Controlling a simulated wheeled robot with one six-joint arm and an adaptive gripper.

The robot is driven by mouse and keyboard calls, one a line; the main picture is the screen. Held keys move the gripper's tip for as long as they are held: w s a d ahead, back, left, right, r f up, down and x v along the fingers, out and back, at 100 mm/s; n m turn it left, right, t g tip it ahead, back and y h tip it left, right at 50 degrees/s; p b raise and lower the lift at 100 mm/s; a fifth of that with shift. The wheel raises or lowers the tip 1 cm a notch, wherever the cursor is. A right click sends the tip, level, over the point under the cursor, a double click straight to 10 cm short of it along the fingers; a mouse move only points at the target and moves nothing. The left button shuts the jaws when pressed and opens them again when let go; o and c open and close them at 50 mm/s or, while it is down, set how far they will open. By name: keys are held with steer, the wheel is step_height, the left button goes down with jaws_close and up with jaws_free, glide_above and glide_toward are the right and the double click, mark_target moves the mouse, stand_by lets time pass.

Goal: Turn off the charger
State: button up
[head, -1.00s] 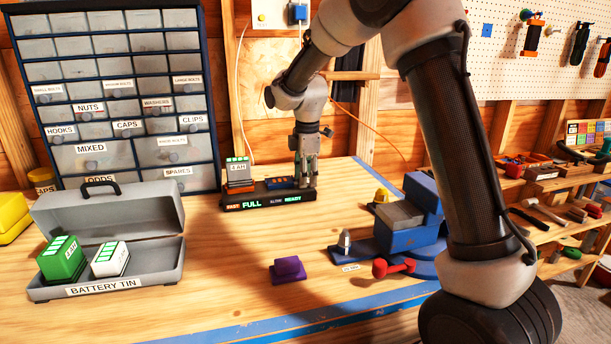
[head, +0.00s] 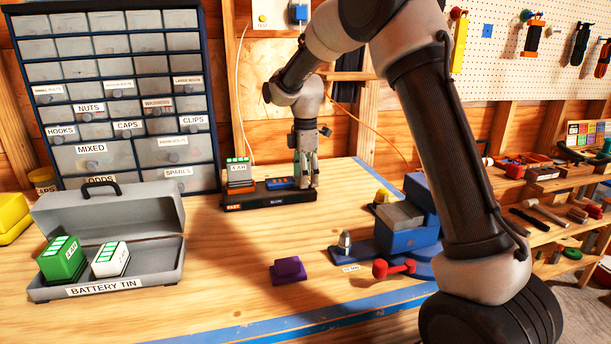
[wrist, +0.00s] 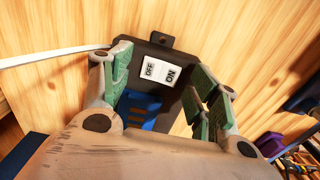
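The black charger (head: 268,200) stands on the bench against the back. Its front display is dark, with only the FAST and SLOW labels showing. A 4 AH battery (head: 239,172) sits in its left slot. The blue right slot (wrist: 138,108) is empty. In the wrist view a white rocker switch (wrist: 159,72) marked OFF and ON is on the charger's end; I cannot tell which half is pressed. My gripper (head: 307,184) points down at the charger's right end. In the wrist view its fingers (wrist: 163,82) are apart, either side of the switch, holding nothing.
An open battery tin (head: 105,290) with a green and a white battery stands left. A purple block (head: 288,270), a blue device (head: 408,222) and a red knobbed part (head: 394,268) are at right.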

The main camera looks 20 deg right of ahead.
steer(key=shift+r, duration=0.1)
step_height(320, 180, up, 12)
stand_by(0.5)
